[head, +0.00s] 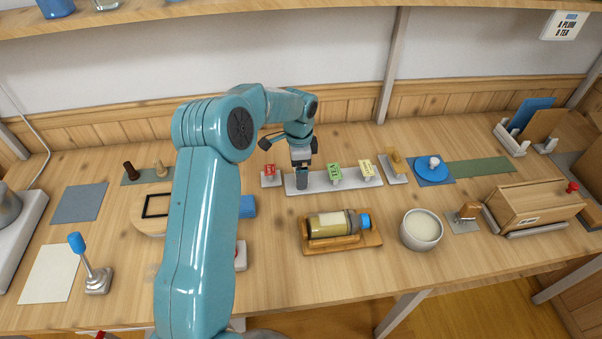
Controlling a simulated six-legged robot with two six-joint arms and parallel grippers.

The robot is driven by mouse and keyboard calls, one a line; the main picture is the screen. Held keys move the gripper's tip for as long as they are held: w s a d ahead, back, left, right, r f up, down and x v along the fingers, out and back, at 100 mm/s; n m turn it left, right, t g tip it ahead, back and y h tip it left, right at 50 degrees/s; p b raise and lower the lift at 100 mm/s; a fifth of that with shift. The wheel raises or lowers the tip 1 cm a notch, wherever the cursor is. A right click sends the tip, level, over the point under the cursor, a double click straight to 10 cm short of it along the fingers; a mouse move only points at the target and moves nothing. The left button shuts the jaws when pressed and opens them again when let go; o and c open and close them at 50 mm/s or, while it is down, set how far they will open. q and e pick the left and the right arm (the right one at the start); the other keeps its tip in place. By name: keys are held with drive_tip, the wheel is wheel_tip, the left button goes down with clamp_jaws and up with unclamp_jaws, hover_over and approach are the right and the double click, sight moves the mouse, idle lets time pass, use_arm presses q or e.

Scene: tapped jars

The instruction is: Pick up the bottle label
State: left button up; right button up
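A white strip (318,185) near the back of the table bears a green tag (334,172) and a yellow tag (367,169), each upright. A red tag (269,171) stands on its own small white base just left of it. I cannot tell which of these is the bottle label. My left gripper (302,182) points down at the left end of the strip, between the red and green tags. Its fingers are small and dark here, so I cannot tell whether they are open or hold something. My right gripper is not in view.
A yellowish bottle (328,225) with a blue cap lies on a wooden cradle (343,242) in front of the strip. A white bowl (421,230) stands right of it. A wooden box (535,204) is farther right. A lever (92,268) stands front left.

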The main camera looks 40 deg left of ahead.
use_arm(q)
drive_tip(key=shift+f, duration=0.3)
idle(0.5)
drive_tip(key=c, duration=1.1)
